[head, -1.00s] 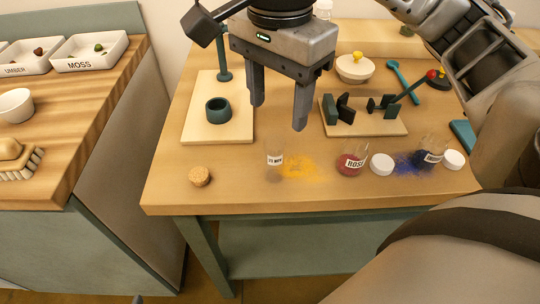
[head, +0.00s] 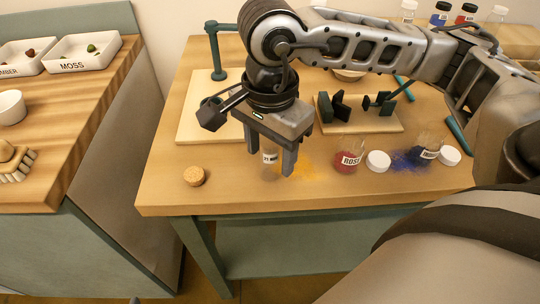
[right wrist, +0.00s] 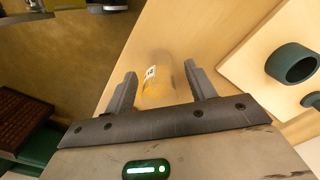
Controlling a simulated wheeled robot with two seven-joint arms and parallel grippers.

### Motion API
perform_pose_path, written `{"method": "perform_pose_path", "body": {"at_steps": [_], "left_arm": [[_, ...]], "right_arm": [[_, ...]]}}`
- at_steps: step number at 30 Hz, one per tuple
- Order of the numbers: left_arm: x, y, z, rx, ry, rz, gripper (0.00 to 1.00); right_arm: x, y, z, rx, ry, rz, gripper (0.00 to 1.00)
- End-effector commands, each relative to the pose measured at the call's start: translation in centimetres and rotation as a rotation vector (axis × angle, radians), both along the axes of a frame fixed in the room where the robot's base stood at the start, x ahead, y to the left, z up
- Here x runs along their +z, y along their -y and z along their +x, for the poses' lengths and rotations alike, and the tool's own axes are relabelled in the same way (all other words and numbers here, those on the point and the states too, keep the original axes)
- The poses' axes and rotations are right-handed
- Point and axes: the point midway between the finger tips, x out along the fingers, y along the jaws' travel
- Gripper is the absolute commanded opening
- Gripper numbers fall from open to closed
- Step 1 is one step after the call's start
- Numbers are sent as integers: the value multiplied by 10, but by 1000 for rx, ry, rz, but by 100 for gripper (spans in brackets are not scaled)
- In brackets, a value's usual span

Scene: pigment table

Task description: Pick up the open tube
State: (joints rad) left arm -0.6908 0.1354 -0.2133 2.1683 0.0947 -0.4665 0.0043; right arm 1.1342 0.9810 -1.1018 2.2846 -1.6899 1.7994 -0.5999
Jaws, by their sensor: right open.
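A small clear tube (head: 269,157) with a white label stands on the table beside spilled yellow powder (head: 297,168). It looks uncapped, and a cork (head: 194,176) lies to its left. My right gripper (head: 271,162) points down at this tube, open, with a finger on either side. In the right wrist view the tube (right wrist: 157,86) shows between the open fingers (right wrist: 160,70), with gaps on both sides. The right gripper partly hides the tube in the head view.
To the right stand a ROSE jar (head: 347,161) and a jar by blue powder (head: 427,154), with white caps (head: 378,161) near them. Behind are a board with dark green holders (head: 360,122) and a pale board with a green stand (head: 195,130).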

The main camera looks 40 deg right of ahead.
Motion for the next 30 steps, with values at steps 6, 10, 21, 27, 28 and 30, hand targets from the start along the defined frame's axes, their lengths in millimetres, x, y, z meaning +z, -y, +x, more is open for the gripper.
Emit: {"method": "perform_pose_path", "body": {"at_steps": [6,10,21,27,28,30], "left_arm": [[0,0,0,0,0,0,36],[0,0,0,0,0,0,36],[0,0,0,0,0,0,36],[2,0,0,0,1,2,36],[2,0,0,-1,1,3,36],[2,0,0,0,0,4,36]], "right_arm": [[0,0,0,0,0,0,22],[0,0,0,-1,-1,0,8],[8,0,1,-1,1,1,8],[36,-2,0,2,5,1,8],[41,-7,-3,6,4,4,8],[54,-16,-11,9,6,3,8]]}}
